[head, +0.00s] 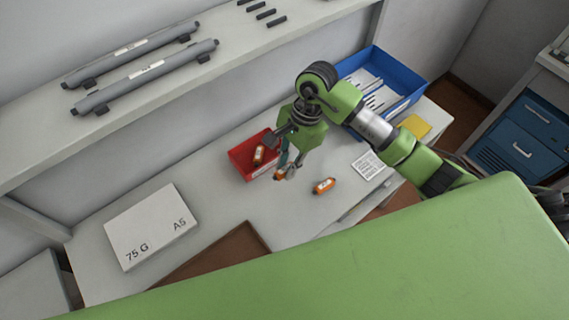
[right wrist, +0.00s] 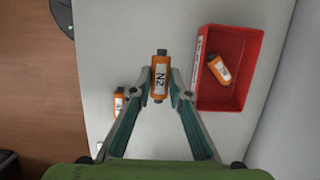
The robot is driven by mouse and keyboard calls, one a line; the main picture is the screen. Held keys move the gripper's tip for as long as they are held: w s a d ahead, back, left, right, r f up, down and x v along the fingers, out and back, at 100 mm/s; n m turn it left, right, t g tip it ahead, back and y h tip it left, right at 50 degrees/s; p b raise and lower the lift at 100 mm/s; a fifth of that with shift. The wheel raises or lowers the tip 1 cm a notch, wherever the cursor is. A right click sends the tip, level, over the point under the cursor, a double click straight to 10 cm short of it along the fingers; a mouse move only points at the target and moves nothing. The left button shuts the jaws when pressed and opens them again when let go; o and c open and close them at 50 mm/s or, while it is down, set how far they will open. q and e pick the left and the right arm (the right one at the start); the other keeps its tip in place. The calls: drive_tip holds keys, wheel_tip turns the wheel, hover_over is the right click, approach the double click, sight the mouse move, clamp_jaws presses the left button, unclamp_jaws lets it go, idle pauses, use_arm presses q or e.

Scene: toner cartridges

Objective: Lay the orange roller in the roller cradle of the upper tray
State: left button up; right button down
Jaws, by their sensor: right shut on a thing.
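My right gripper (head: 284,167) is shut on a small orange cylinder with a white label and dark ends, a roller or cartridge (right wrist: 159,88). In the right wrist view it is upright between the fingertips, left of the red bin (right wrist: 247,99). In the head view the held piece (head: 279,177) is partly hidden by the fingers. A second orange piece (right wrist: 220,68) lies inside the red bin (head: 239,158). A third orange piece (head: 324,185) lies on the table. I cannot make out a roller cradle or an upper tray. My left gripper is not in view.
A blue tray with papers (head: 412,82) stands at the table's back right. A white A5 paper pack (head: 150,225) lies at the left. Two long grey cylinders (head: 145,75) lie on the shelf (head: 60,141) above. The table between pack and bin is clear.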

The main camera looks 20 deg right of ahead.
sight(285, 169)
drive_tip(key=w+f, duration=0.3)
drive_tip(key=shift+d+f+p, duration=0.1)
drive_tip(key=shift+p, duration=0.3)
wheel_tip(285, 169, down, 2)
drive_tip(key=shift+f+p, duration=0.1)
drive_tip(key=shift+p, duration=0.7)
drive_tip(key=shift+f, duration=0.5)
drive_tip(key=shift+d+f, duration=0.1)
drive_tip(key=shift+f, duration=0.15)
drive_tip(key=c, duration=2.2)
unclamp_jaws()
